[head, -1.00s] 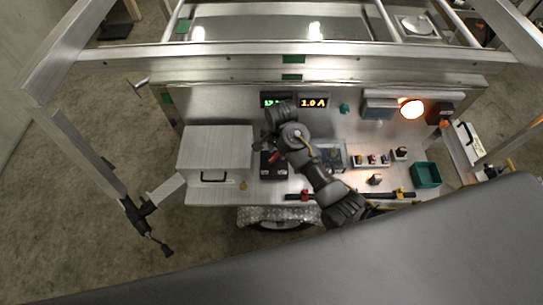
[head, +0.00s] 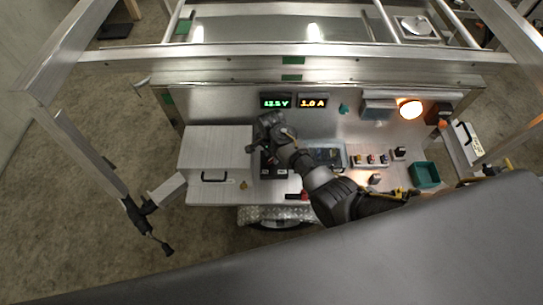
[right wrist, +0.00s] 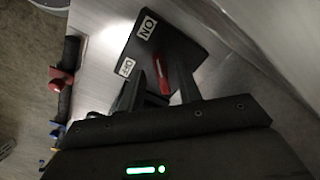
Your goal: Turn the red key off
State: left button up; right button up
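The red key (right wrist: 161,82) sits on a black switch box (right wrist: 170,48) with white "ON" and "OFF"-like labels in the right wrist view. In the head view the box (head: 268,170) is on the metal bench, and the key is hidden behind my right gripper (head: 262,142). In the right wrist view the dark fingers of my right gripper (right wrist: 160,88) stand on either side of the key, apart from each other. Whether either finger touches it is hard to tell. My left gripper is not in view.
Displays reading about 12.5 V (head: 275,102) and 1.0 A (head: 313,101) are lit on the back panel. A metal case (head: 215,147) stands left of the switch box; small switches (head: 371,159) and a green bin (head: 425,174) are to the right.

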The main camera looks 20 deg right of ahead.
jog(key=shift+f, duration=0.75)
grip_shut()
